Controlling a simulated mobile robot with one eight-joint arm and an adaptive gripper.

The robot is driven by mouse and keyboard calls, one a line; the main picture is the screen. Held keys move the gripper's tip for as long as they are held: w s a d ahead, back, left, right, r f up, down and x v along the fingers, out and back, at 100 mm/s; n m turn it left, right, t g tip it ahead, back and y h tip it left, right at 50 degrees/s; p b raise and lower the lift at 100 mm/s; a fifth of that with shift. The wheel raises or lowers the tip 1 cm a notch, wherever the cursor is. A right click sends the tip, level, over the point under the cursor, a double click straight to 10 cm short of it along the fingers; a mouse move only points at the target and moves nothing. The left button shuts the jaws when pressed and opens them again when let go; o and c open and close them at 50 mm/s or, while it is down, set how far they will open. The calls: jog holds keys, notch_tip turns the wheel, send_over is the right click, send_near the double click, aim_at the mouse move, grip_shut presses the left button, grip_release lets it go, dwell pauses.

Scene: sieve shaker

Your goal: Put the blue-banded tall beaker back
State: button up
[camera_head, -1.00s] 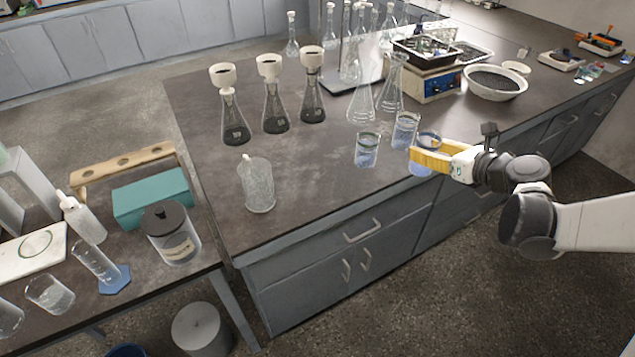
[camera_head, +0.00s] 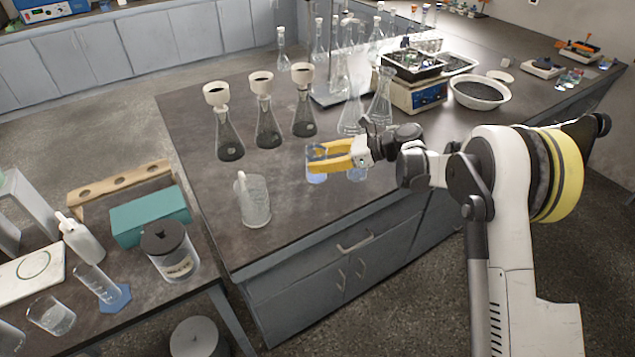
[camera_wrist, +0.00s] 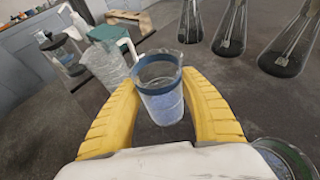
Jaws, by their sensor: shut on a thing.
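The blue-banded tall beaker (camera_wrist: 160,88) is clear glass with a blue band near its rim and bluish contents. It stands upright between the two yellow fingers of my gripper (camera_wrist: 161,110) in the wrist view. In the head view my gripper (camera_head: 318,159) is shut on this beaker (camera_head: 316,178) over the front part of the dark bench. I cannot tell whether its base touches the bench. Another beaker (camera_head: 358,173) is partly hidden behind my gripper. A beaker with a greenish band (camera_wrist: 286,158) shows at the lower right of the wrist view.
A clear glass vessel (camera_head: 254,203) stands to the left of my gripper on the bench (camera_head: 200,120). Several flasks with dark contents and white funnels (camera_head: 268,128) stand behind. Clear conical flasks (camera_head: 380,100) and a balance (camera_head: 415,92) are at the back right.

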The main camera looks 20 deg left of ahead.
aim_at(320, 175)
jog(key=shift+f+b, duration=1.05)
jog(key=shift+f, duration=2)
jog(key=shift+f, duration=0.1)
jog(key=shift+f, duration=0.15)
jog(key=o, duration=1.3)
jog(key=shift+c, duration=0.2)
jog(key=shift+r, duration=0.2)
jog(key=shift+w+d+r, duration=0.1)
jog(key=shift+d+r, duration=0.1)
jog(key=shift+d, duration=0.1)
jog(key=s+p+v, duration=0.1)
jog(key=p+v, duration=0.2)
jog(key=v, duration=0.8)
jog(key=shift+w+d+p, duration=0.15)
jog(key=shift+w+p, duration=0.15)
jog(key=shift+w, duration=0.15)
